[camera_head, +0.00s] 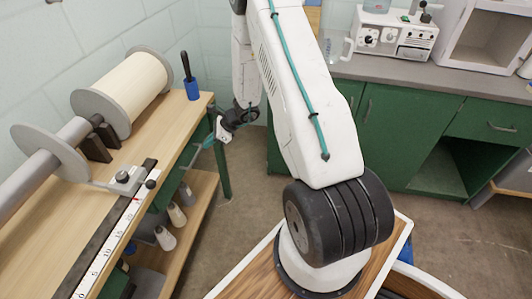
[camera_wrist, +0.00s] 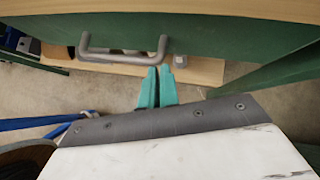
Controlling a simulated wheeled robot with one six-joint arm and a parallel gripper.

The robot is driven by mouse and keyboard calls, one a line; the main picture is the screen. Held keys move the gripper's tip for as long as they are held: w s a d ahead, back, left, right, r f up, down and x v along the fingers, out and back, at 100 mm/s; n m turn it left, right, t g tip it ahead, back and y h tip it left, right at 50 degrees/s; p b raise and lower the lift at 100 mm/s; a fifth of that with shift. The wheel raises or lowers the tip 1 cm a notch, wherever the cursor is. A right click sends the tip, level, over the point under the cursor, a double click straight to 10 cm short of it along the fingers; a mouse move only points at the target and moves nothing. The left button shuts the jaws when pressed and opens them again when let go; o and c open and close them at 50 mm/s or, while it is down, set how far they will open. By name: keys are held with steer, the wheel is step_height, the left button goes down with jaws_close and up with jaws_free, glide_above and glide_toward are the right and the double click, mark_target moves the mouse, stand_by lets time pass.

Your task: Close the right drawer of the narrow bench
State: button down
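The narrow bench (camera_head: 150,155) stands at the left of the head view, its wooden top running away from me. In the wrist view, a dark green drawer front (camera_wrist: 215,38) lies under the bench top's edge, with a grey bar handle (camera_wrist: 120,56) on it. How far the drawer stands out cannot be told. My gripper (camera_wrist: 159,68) has two teal fingers close together, tips at the right end of the handle. Whether they touch it is unclear.
A large spool (camera_head: 125,90), a ruler (camera_head: 110,240) and a blue holder (camera_head: 192,90) are on the bench top. A lower shelf (camera_head: 190,215) holds cones. A green cabinet (camera_head: 395,125) stands at the back. Bare floor (camera_head: 245,170) lies between.

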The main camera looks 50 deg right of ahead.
steer(key=shift+w+a, duration=0.15)
steer(key=shift+a, duration=0.1)
steer(key=s+d+r, duration=0.7)
steer(key=s+d, duration=0.1)
steer(key=d, duration=0.1)
steer(key=s+a+r+n+g+h, duration=0.1)
steer(key=s+a+r+n+h, duration=0.1)
steer(key=s+a+r+n, duration=0.4)
steer(key=s+a+r+n+g+h, duration=0.2)
steer(key=s+a+r+n, duration=0.5)
steer(key=s+r+n, duration=0.4)
steer(key=s+a+r+n+g+h, duration=0.1)
steer(key=s+a+r+n+h, duration=0.2)
steer(key=s+a+r+n, duration=0.4)
steer(key=s+r+n, duration=0.1)
steer(key=s+r, duration=0.5)
steer(key=r, duration=0.1)
steer(key=shift+a+r+n+g, duration=0.15)
steer(key=shift+a+n+g, duration=0.15)
steer(key=shift+n, duration=0.1)
